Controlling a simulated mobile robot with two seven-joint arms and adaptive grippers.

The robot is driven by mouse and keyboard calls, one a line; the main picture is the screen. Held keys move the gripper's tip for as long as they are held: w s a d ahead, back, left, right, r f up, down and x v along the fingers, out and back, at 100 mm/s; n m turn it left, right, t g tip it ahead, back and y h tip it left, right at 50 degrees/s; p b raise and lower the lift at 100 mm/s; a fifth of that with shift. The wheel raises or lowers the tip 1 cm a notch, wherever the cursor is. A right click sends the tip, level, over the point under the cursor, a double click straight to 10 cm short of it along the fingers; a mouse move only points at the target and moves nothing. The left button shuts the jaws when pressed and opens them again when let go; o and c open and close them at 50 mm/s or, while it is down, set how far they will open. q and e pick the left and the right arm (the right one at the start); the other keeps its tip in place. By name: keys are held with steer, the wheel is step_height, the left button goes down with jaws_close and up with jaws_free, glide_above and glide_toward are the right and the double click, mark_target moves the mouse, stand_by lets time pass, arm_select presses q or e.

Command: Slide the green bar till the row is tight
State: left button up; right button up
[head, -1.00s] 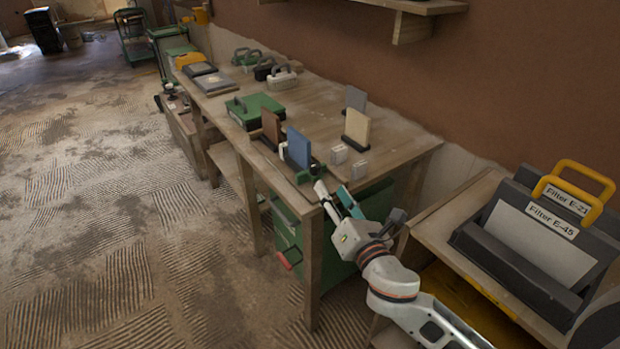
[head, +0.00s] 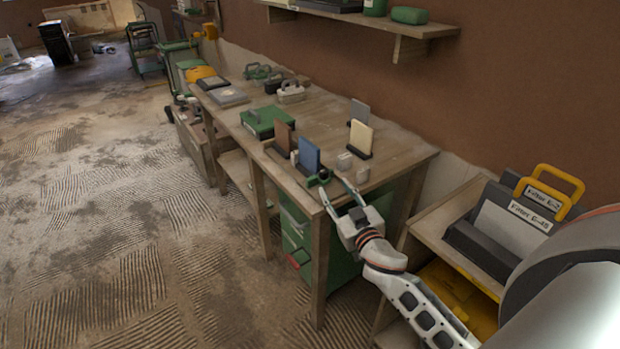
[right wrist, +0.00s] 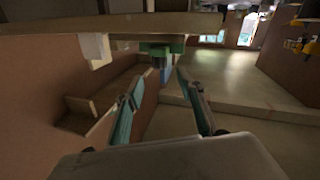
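A small green bar (head: 317,179) with a dark round part stands near the front right corner of the table. Left of it in the head view, a blue panel (head: 309,155) and a brown panel (head: 283,136) stand upright in a row, with a gap between their faces. My right gripper (head: 337,188) is open, its two fingers apart, just right of the green bar. In the right wrist view the green bar (right wrist: 164,47) shows beyond the spread fingers, with nothing between them. I cannot tell whether a finger touches the bar. My left gripper is not in view.
A cream panel (head: 361,136) and a grey panel (head: 359,111) stand behind on the table (head: 410,154), near small grey blocks (head: 345,160). A green case (head: 265,121) lies farther left. Filter boxes (head: 505,221) stand on the right shelf.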

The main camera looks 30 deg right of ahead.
mark_target(326, 176)
steer(key=w+m, duration=0.1)
steer(key=w, duration=0.1)
steer(key=w+d, duration=0.1)
steer(key=w, duration=0.2)
steer(key=w+m, duration=0.1)
steer(key=w, duration=0.1)
steer(key=shift+w+d+f+m, duration=0.2)
steer(key=shift+w+d+m, duration=0.05)
steer(key=shift+w+m, duration=0.1)
jaws_close()
